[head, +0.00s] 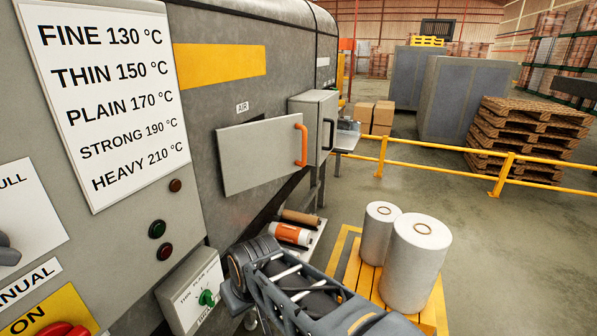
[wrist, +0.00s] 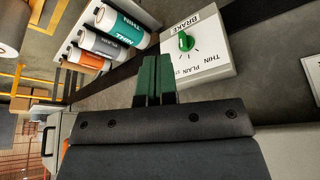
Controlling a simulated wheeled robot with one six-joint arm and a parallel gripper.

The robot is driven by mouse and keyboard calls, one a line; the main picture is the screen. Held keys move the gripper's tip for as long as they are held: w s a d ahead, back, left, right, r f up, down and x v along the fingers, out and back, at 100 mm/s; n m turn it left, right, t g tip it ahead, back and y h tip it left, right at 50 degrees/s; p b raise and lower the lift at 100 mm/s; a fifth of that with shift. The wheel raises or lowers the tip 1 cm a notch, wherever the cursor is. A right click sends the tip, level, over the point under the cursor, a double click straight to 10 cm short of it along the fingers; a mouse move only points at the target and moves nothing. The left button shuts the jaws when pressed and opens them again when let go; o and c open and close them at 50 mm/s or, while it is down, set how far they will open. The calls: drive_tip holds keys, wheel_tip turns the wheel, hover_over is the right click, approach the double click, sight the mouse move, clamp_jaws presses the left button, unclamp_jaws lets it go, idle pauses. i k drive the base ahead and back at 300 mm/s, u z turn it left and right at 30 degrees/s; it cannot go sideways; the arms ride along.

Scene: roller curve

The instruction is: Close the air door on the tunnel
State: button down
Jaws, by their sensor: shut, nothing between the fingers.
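The air door (head: 262,155) is a light grey panel with an orange handle (head: 300,146) at its right side, below the AIR label (head: 242,107) on the grey tunnel (head: 215,105). It appears to stand out from the tunnel wall at an angle, but its hinge side is hard to tell. My gripper (wrist: 155,80) shows in the wrist view with its green fingers shut and empty. It points toward the tunnel's lower side, left of the brake box (wrist: 215,55), well below the air door. In the head view my arm covers the fingers.
The brake box (head: 192,290) with a green knob sits low on the tunnel. A shelf of film rolls (head: 290,234) is under the door. A grey box with a dark handle (head: 314,120) adjoins the door's right. White rolls (head: 415,262) stand on a yellow pallet. Yellow rails (head: 440,165) bound the floor.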

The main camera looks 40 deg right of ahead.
sight(252, 154)
drive_tip(key=z, duration=0.05)
drive_tip(key=k, duration=1.2)
drive_tip(key=z, duration=0.65)
drive_tip(key=i, duration=1.25)
drive_tip(key=u, duration=0.7)
